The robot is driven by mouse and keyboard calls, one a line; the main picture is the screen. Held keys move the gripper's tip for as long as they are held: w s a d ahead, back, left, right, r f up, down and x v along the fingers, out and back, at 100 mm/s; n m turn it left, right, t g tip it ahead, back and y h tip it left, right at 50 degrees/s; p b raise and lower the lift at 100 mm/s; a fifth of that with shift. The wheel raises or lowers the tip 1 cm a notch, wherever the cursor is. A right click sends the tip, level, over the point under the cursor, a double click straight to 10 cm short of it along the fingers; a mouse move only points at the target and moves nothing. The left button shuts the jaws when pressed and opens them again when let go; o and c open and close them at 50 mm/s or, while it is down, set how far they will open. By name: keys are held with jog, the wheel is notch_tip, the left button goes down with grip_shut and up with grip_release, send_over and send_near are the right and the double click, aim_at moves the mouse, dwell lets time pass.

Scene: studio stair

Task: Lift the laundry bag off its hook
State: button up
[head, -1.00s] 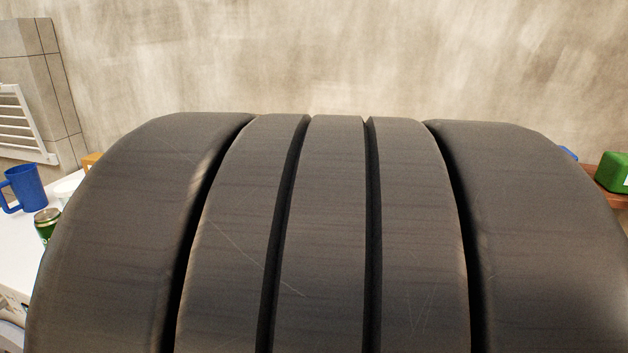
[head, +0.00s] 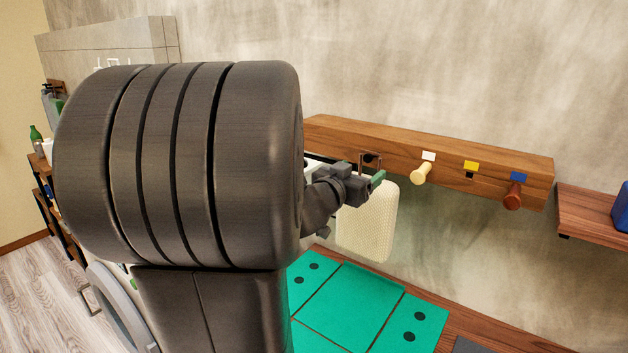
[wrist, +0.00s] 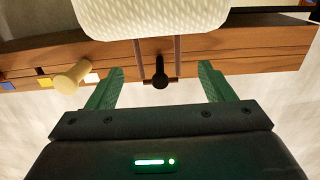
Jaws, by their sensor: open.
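The laundry bag (head: 372,222) is cream, with a woven texture. It hangs by a thin brown strap loop (head: 361,162) from a dark hook (head: 372,157) at the left part of a wooden rail. In the wrist view the bag (wrist: 155,17) is at the top, and its strap runs down on both sides of the dark hook (wrist: 160,82). My gripper (head: 377,179) is open in front of the strap, just above the bag. In the wrist view the green fingers of my gripper (wrist: 160,72) stand apart, one on each side of the strap and hook. Contact cannot be told.
The wooden rail (head: 450,150) also has a cream peg (head: 422,173) and a red-brown peg (head: 513,195), with coloured tags. A wooden shelf (head: 595,222) is at the right. A green mat (head: 345,305) lies below the bag. My arm hides much of the left.

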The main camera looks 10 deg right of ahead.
aim_at(367, 159)
jog(key=shift+x, duration=1.8)
jog(key=c, duration=1.2)
jog(key=shift+r+p, duration=0.6)
jog(key=shift+p, duration=0.2)
jog(key=shift+c, duration=0.3)
jog(key=shift+s, duration=0.1)
jog(key=shift+r+p+v, duration=0.2)
jog(key=shift+p+v, duration=0.3)
jog(key=shift+v, duration=0.75)
jog(key=shift+r+p+v, duration=0.2)
jog(key=shift+p+v, duration=0.3)
jog(key=shift+v, duration=0.7)
jog(key=shift+s+a, duration=0.1)
